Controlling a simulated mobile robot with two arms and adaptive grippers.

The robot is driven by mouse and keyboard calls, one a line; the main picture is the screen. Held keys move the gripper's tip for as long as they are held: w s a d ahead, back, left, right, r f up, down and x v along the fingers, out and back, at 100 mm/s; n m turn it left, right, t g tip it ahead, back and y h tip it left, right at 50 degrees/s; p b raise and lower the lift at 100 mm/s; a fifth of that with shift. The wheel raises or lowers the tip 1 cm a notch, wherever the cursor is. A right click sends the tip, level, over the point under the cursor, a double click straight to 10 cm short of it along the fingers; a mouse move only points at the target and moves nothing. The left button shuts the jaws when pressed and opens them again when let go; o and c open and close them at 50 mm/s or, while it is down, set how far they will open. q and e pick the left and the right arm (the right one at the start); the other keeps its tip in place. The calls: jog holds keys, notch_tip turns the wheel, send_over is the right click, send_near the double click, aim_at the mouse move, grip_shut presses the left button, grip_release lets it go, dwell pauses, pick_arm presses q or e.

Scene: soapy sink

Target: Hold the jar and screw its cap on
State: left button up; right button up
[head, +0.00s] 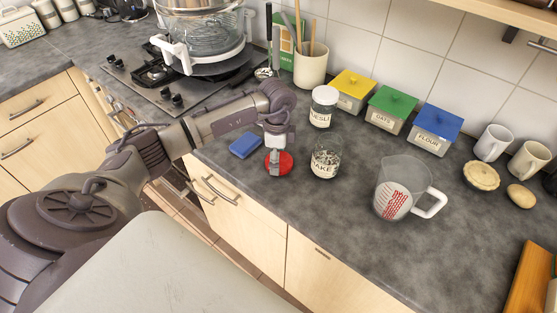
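A clear glass jar (325,160) with a dark-lettered label stands upright and without a cap on the grey counter. A round red cap (286,163) lies to its left, near the counter's front edge. My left arm comes in from the left, and its gripper (275,168) points down at the cap, in front of part of it. I cannot tell whether its fingers touch the cap or how far apart they are. A gap of bare counter separates the cap from the jar. My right gripper is not in view.
A blue sponge (245,145) lies left of the cap. A white-lidded jar (323,106) stands behind the open jar, and a measuring jug (402,190) stands to its right. Colored canisters (391,109) line the wall. The counter front between jar and jug is clear.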

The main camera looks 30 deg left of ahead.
pick_arm(q)
jog(key=shift+r, duration=0.15)
notch_tip(320, 180, up, 8)
jog(key=shift+r+b, duration=0.2)
jog(key=shift+b, duration=1.05)
jog(key=shift+r, duration=0.7)
